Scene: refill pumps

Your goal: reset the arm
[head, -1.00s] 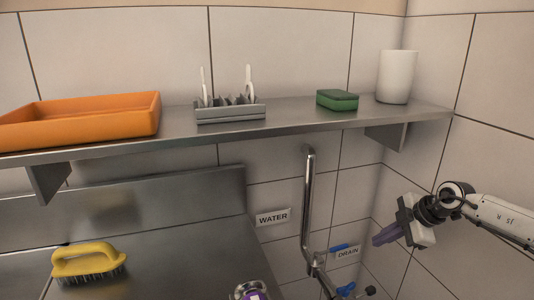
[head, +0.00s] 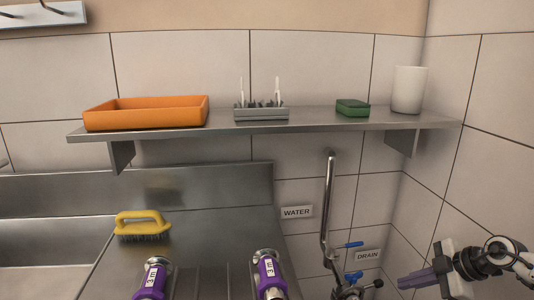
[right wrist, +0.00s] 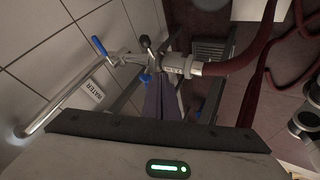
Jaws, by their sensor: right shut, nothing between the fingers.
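My right gripper (head: 412,280) is at the lower right of the head view, its purple fingers pointing left. It is shut and empty, apart from the wall and the pipe. In the right wrist view its purple fingers (right wrist: 160,100) show close together below a metal pipe fitting. My left gripper is not in view.
A metal shelf (head: 310,125) holds an orange tray (head: 150,118), a grey rack (head: 261,114), a green sponge (head: 352,108) and a white cup (head: 408,90). Below are a yellow brush (head: 141,222), two purple-gripped handles (head: 268,272) and a pipe (head: 328,205) with blue valve levers (head: 352,276). A dark red hose (right wrist: 235,62) runs from the fitting.

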